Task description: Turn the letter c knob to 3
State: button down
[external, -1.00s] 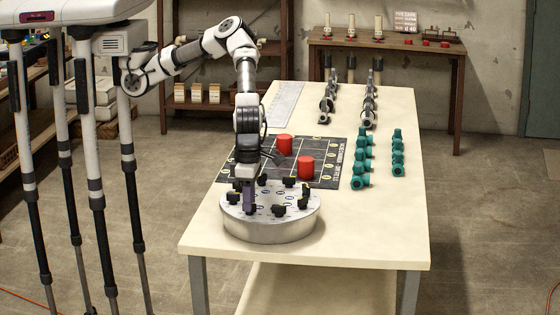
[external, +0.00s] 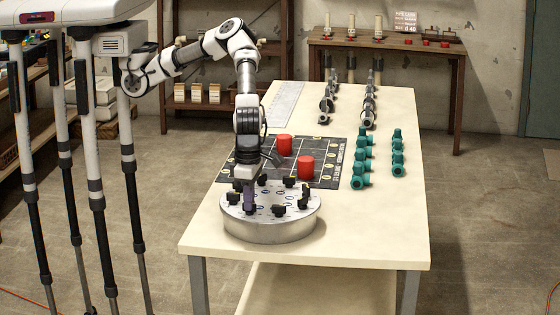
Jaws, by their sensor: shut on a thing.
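A round metal panel (external: 272,231) with several black knobs around its top stands at the near end of the table. My gripper (external: 250,207) points down over the front left part of the panel, shut on a black knob (external: 250,211) there. The letters and numbers on the panel are too small to read, so I cannot tell which letter this knob bears or where it points. Other black knobs, such as one at the right (external: 302,203), stand free.
Behind the panel lies a dark mat (external: 322,152) with two red cylinders (external: 305,168). Green fittings (external: 397,154) stand at the right and grey metal fittings (external: 370,108) at the back. The table's (external: 385,225) near right part is clear.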

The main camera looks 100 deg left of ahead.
jog(key=m+b, duration=0.2)
jog(key=m, duration=0.2)
jog(key=shift+f+m, duration=0.1)
jog(key=shift+m, duration=0.2)
jog(key=m+b, duration=0.1)
jog(key=m, duration=0.3)
jog(key=shift+m+b, duration=0.3)
jog(key=shift+b, duration=0.1)
jog(key=m+b, duration=0.1)
jog(key=m, duration=0.8)
jog(key=shift+b, duration=0.4)
jog(key=m, duration=0.4)
jog(key=shift+m, duration=0.3)
jog(key=m, duration=0.3)
jog(key=shift+r+m+b, duration=0.2)
jog(key=shift+m+b, duration=0.1)
jog(key=m, duration=0.8)
jog(key=shift+m, duration=0.3)
